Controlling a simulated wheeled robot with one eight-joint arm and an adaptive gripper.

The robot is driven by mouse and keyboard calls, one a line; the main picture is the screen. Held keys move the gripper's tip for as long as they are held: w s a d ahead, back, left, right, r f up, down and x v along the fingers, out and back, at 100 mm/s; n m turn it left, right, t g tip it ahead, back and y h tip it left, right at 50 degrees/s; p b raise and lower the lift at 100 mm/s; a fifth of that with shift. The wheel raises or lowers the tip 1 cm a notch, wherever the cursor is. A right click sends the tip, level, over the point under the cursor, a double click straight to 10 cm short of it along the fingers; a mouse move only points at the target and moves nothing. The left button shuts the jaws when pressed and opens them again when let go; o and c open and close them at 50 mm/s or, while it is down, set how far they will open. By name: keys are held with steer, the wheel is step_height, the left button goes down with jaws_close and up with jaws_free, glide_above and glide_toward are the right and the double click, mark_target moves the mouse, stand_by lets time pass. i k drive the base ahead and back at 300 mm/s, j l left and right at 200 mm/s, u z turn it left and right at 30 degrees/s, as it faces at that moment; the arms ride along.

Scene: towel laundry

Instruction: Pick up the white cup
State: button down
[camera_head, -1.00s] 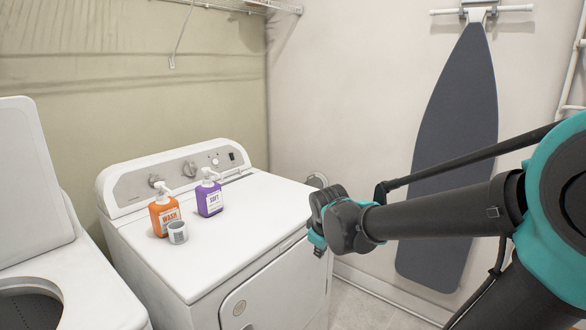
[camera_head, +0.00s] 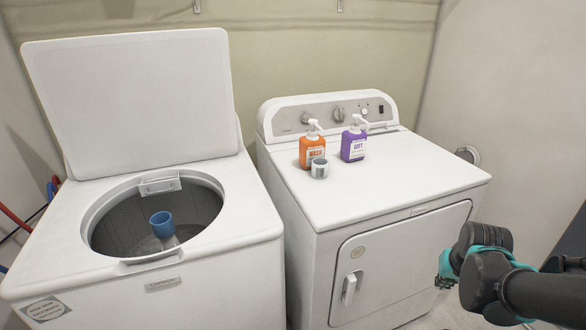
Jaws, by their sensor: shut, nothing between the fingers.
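The small white cup (camera_head: 319,169) with a grey patch on its side stands on top of the dryer (camera_head: 415,180), in front of the orange bottle (camera_head: 312,149). My gripper (camera_head: 445,270) is at the lower right, in front of the dryer's right side and below its top. It is well apart from the cup. It is shut and empty, and part of it is hidden behind my wrist.
A purple pump bottle (camera_head: 354,143) stands right of the orange one, close to the cup. The dryer top is clear in front and to the right.

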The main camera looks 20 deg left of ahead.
mark_target(320, 166)
steer(key=i+j+u, duration=0.1)
steer(key=u, duration=0.75)
steer(key=k+j, duration=0.1)
steer(key=j, duration=0.2)
steer(key=k+j, duration=0.1)
steer(key=j, duration=0.2)
steer(key=j+z, duration=0.1)
steer(key=j, duration=0.25)
steer(key=k, duration=0.05)
